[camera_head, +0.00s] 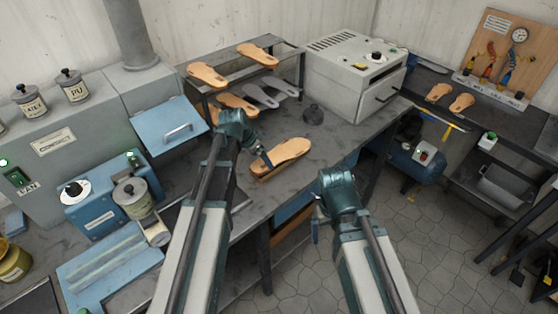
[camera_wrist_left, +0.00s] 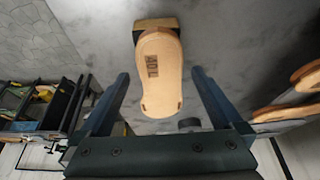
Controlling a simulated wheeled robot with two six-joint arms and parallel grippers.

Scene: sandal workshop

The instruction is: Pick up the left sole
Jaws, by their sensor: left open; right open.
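A tan sole (camera_head: 283,155) lies on a low block (camera_head: 262,177) on the workbench in the head view. In the left wrist view the same sole (camera_wrist_left: 160,75) shows printed marks, with the block (camera_wrist_left: 156,24) under its far end. My left gripper (camera_head: 264,157) is open at the near-left end of this sole. In the left wrist view its two fingers (camera_wrist_left: 160,82) stand on either side of the sole, with a gap on both sides. My right gripper (camera_head: 317,232) is open and empty in front of the bench; its fingers are partly hidden.
A rack (camera_head: 285,62) behind holds several soles. A blue-lidded machine (camera_head: 168,125) is at left. Two more soles (camera_head: 450,97) lie on the far right bench. The bench right of the sole is clear.

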